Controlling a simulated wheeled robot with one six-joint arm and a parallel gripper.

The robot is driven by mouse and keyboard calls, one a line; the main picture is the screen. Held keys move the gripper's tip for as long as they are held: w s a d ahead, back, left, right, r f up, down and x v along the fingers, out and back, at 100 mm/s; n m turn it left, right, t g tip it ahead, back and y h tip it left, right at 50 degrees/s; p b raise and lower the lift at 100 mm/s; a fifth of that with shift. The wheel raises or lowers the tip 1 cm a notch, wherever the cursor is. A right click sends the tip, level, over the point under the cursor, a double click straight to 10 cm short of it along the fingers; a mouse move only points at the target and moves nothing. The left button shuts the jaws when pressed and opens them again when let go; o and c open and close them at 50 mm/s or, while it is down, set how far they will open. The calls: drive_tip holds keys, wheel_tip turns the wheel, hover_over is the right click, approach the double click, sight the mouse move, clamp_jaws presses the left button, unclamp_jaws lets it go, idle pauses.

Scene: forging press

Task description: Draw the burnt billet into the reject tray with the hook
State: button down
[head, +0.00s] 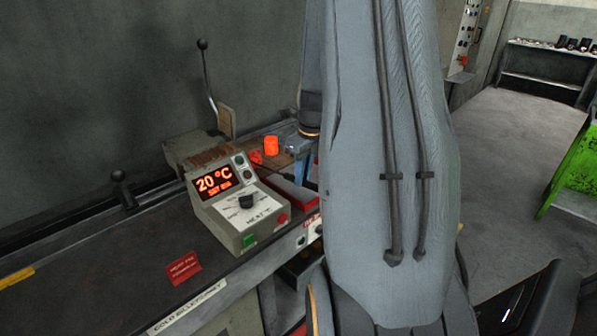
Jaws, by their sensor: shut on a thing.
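A glowing orange billet (271,146) stands upright on the brownish plate behind the control box. I cannot tell which is the burnt billet. A red tray (292,193), likely the reject tray, sits in front of them, partly hidden by my arm. My gripper (302,172) shows only in part, with blue fingers right of the upright billet. It is shut on the hook, of which a thin dark rod (287,179) seems to show behind the tray.
The control box (240,205) reads 20 °C and stands on the bench before the heater (190,150). A lever (207,80) rises behind. A red sign (183,268) lies on the bench. My arm blocks the middle.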

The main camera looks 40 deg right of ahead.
drive_tip(key=shift+s+d+p, duration=0.2)
drive_tip(key=shift+s+p, duration=0.25)
drive_tip(key=shift+s, duration=1.15)
drive_tip(key=shift+s+d+p, duration=0.2)
drive_tip(key=shift+s+p, duration=0.3)
drive_tip(key=shift+s, duration=1.15)
drive_tip(key=shift+s+d+p, duration=0.2)
drive_tip(key=shift+s+p, duration=0.25)
drive_tip(key=shift+s, duration=1.15)
drive_tip(key=shift+s+d+p, duration=0.15)
drive_tip(key=shift+s, duration=1.25)
drive_tip(key=shift+s+d+p, duration=0.15)
drive_tip(key=shift+s+d, duration=0.05)
drive_tip(key=shift+s, duration=1.2)
drive_tip(key=shift+s+d+p, duration=0.15)
drive_tip(key=shift+s, duration=1.25)
drive_tip(key=c, duration=2.2)
unclamp_jaws()
clamp_jaws()
drive_tip(key=shift+w, duration=0.1)
